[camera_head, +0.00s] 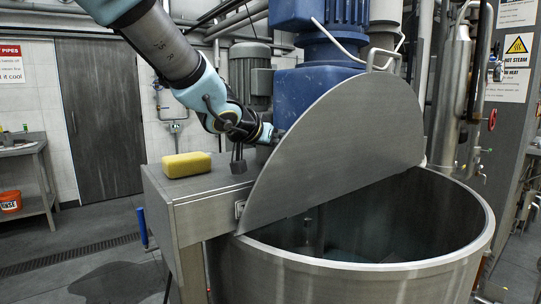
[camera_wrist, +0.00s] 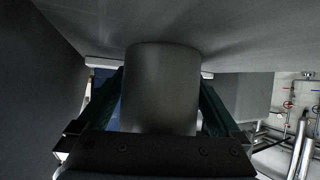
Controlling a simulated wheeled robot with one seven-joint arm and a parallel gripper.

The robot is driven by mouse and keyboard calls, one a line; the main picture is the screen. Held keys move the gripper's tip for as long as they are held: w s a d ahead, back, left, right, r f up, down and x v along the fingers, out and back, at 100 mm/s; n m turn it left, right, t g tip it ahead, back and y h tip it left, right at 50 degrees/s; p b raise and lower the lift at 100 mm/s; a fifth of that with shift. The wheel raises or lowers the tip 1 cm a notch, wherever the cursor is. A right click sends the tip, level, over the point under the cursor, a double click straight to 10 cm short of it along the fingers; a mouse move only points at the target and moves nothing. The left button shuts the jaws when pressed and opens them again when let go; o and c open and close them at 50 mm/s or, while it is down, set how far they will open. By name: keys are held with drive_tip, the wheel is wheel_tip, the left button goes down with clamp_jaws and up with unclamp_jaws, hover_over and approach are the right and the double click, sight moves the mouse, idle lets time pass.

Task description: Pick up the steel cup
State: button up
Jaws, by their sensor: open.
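In the wrist view a plain grey cylinder, which I take to be the steel cup (camera_wrist: 160,88), fills the space between the two fingers of my gripper (camera_wrist: 155,72). The fingers are apart, one on each side of it. I cannot tell whether either finger touches it. In the head view my arm reaches down from the top left, and its end is by the half-round steel lid (camera_head: 335,145). The cup is not seen there. The fingertips cannot be made out in that view.
The lid stands raised over the wide steel mixer vessel (camera_head: 370,268), which is open at the front. A yellow sponge (camera_head: 186,164) lies on the steel ledge (camera_head: 195,190) left of the lid. A blue motor housing (camera_head: 305,95) stands behind. An orange bucket (camera_head: 10,201) is far left.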

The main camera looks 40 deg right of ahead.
drive_tip(key=shift+c, duration=0.4)
drive_tip(key=c, duration=1.4)
drive_tip(key=shift+r, duration=0.1)
